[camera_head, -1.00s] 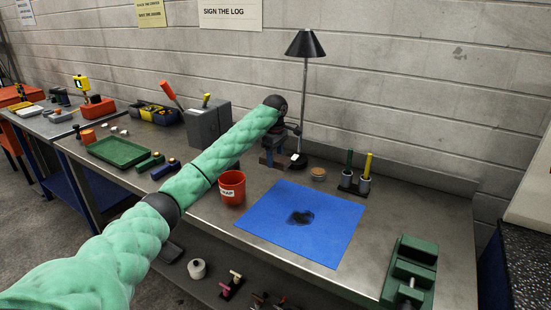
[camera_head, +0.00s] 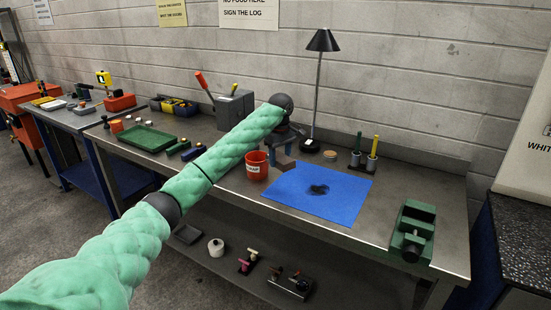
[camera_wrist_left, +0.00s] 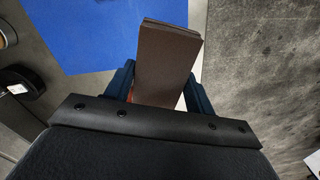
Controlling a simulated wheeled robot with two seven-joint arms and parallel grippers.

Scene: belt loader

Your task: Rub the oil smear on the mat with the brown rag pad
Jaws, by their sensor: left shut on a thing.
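The blue mat (camera_head: 340,207) lies flat on the metal bench, and the dark oil smear (camera_head: 318,189) is near its middle. My left gripper (camera_head: 282,160) is over the bench by the mat's back left corner. It is shut on the brown rag pad (camera_wrist_left: 167,62), which fills the space between its fingers in the left wrist view. In the head view the pad (camera_head: 283,163) shows as a small brown block by the mat's edge; I cannot tell whether it touches the mat. The blue mat (camera_wrist_left: 85,30) also shows beyond the pad in the wrist view. My right gripper is not in view.
A red cup (camera_head: 257,166) stands left of the mat. A black lamp (camera_head: 310,145), a cork-coloured disc (camera_head: 330,154) and a pen holder (camera_head: 364,161) stand behind it. A green vise (camera_head: 413,229) sits to the right. The bench between mat and vise is bare.

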